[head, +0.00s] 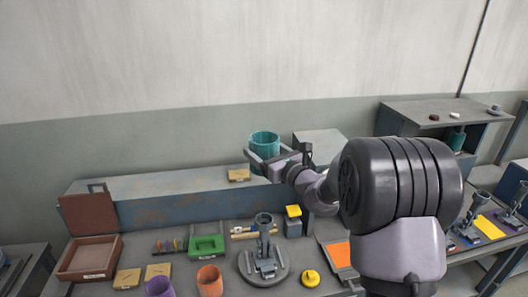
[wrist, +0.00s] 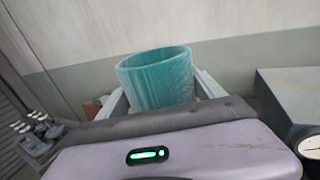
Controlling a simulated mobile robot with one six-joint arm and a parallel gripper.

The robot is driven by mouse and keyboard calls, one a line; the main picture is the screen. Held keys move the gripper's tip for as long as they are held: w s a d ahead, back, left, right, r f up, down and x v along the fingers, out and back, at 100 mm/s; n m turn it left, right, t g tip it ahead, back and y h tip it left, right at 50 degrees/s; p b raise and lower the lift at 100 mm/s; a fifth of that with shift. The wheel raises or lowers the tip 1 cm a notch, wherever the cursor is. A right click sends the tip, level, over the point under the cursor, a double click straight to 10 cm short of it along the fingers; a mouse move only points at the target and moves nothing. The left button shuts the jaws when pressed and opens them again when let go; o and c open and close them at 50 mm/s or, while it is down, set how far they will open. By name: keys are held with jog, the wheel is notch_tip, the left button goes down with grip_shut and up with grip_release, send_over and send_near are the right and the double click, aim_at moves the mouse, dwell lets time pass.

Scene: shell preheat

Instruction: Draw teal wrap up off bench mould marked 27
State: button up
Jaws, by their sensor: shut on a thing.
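The teal wrap (head: 264,140) is an open-topped, ribbed cylinder above the raised back ledge in the head view. It also shows in the wrist view (wrist: 156,80), slightly tilted in the picture, with its rim open. My gripper (head: 268,160) is shut around the wrap's sides, one finger on each side. No mould shows inside the wrap's mouth. What lies directly beneath the wrap is hidden by my gripper. A small tan tag (head: 238,175) lies on the ledge just left of the wrap; its marking is too small to read.
A grey stand on a round base (head: 264,262) is on the bench in front. Orange (head: 209,280) and purple (head: 160,287) cups, a green tray (head: 206,246) and an open brown box (head: 90,258) are left. A grey block (head: 318,140) stands right of the wrap. Wall space above is free.

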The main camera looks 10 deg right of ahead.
notch_tip(320, 180, up, 8)
jog(key=p, duration=0.6)
jog(key=shift+f, duration=0.15)
jog(key=shift+w+f, duration=0.1)
